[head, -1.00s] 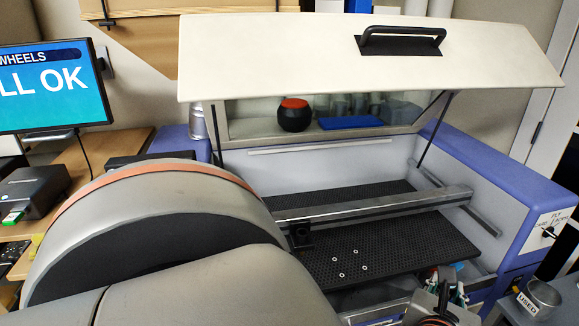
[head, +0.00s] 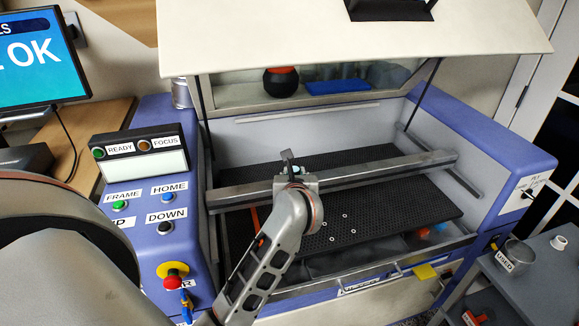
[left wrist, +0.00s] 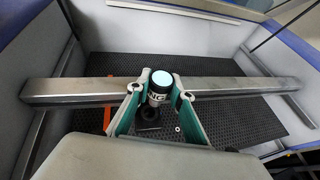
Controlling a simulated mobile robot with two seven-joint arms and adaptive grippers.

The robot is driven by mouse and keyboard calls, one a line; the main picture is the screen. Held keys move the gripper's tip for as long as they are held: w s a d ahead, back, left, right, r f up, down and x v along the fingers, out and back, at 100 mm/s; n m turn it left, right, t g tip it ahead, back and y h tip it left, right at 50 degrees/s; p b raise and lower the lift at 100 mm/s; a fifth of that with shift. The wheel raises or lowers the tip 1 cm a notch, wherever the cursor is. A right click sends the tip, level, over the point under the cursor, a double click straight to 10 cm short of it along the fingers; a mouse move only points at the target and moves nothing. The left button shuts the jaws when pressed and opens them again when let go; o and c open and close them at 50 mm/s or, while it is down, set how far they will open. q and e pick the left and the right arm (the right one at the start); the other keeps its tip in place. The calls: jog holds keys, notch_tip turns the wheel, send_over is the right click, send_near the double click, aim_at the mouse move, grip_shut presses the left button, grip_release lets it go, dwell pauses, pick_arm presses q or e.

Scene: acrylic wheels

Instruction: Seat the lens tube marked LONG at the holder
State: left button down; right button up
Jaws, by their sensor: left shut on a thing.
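My left gripper (left wrist: 158,88) is shut on the lens tube (left wrist: 157,97), a short dark cylinder with a pale blue top and a white band. The letters "NG" show on the band; the rest is hidden. The tube looks upright between the green-padded fingers. The black holder (left wrist: 148,124) shows at the rail, just below the tube in the left wrist view. I cannot tell whether tube and holder touch. In the head view my left gripper (head: 290,167) is over the rail, and my wrist hides the holder. My right gripper is not in view.
The metal rail (head: 370,172) crosses above the black perforated bed (head: 400,212), where several small rings (head: 333,238) lie. The machine's lid (head: 350,40) is raised on struts. A button panel (head: 150,210) stands left. A cup marked USED (head: 516,256) is at right.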

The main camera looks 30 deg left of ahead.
pick_arm(q)
jog(key=shift+w+a+f, duration=0.1)
jog(key=shift+w+a, duration=0.3)
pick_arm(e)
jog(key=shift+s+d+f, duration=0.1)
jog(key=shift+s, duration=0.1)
pick_arm(q)
jog(key=shift+s, duration=0.1)
jog(key=shift+f, duration=0.2)
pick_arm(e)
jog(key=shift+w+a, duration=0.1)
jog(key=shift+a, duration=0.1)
pick_arm(q)
jog(key=shift+f+b, duration=0.45)
jog(key=shift+b, duration=0.15)
jog(key=shift+f+b, duration=0.65)
jog(key=shift+f, duration=0.05)
jog(key=shift+f+b, duration=0.6)
jog(key=shift+f, duration=0.15)
jog(key=shift+f+b, duration=0.35)
jog(key=shift+f, duration=0.1)
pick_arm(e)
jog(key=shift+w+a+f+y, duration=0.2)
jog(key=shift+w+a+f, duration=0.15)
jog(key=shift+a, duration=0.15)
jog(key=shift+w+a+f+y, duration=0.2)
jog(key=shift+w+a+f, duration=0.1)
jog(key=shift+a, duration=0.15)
